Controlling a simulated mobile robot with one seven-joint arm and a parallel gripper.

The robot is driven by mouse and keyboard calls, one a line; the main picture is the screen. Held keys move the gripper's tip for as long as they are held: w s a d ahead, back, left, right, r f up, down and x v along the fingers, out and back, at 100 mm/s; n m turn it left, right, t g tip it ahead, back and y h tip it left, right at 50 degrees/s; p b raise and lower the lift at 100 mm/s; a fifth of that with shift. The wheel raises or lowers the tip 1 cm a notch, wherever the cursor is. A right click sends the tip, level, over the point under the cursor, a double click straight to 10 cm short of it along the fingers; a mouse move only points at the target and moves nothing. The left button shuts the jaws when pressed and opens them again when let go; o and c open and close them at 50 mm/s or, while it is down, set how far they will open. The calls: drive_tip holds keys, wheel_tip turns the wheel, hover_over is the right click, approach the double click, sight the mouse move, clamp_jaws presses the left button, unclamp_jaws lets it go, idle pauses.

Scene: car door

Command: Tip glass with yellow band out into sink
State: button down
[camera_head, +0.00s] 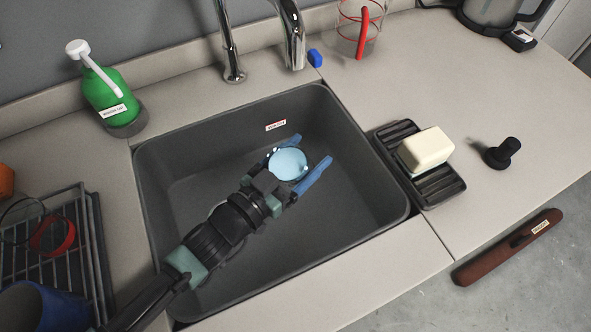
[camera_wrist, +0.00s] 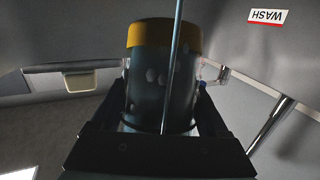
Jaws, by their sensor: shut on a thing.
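My gripper (camera_head: 305,158) is over the inside of the grey sink (camera_head: 350,205), its blue fingers closed around a glass. In the head view the glass (camera_head: 288,164) shows as a pale blue round end facing up. The wrist view shows the glass (camera_wrist: 148,85) between the fingers, with a yellow band (camera_wrist: 150,33) near one end. The sink label is upside down there, so the banded end seems to point down. A thin blue-grey line (camera_wrist: 174,60) crosses in front of the glass; I cannot tell whether it is a rod or liquid.
A chrome tap (camera_head: 291,35) stands behind the sink. A green bottle (camera_head: 105,90) is at the back left and a dish rack (camera_head: 85,215) at the left. A soap bar (camera_head: 426,147) on a black dish (camera_head: 440,187) and a black knob (camera_head: 503,153) are at the right.

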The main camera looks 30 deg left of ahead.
drive_tip(key=shift+d+f+g+p, duration=0.15)
drive_tip(key=shift+g+p, duration=0.55)
drive_tip(key=shift+p, duration=1.4)
drive_tip(key=shift+g+y+p, duration=0.5)
drive_tip(key=shift+g+p, duration=1)
drive_tip(key=shift+p, duration=2.15)
drive_tip(key=shift+f, duration=0.1)
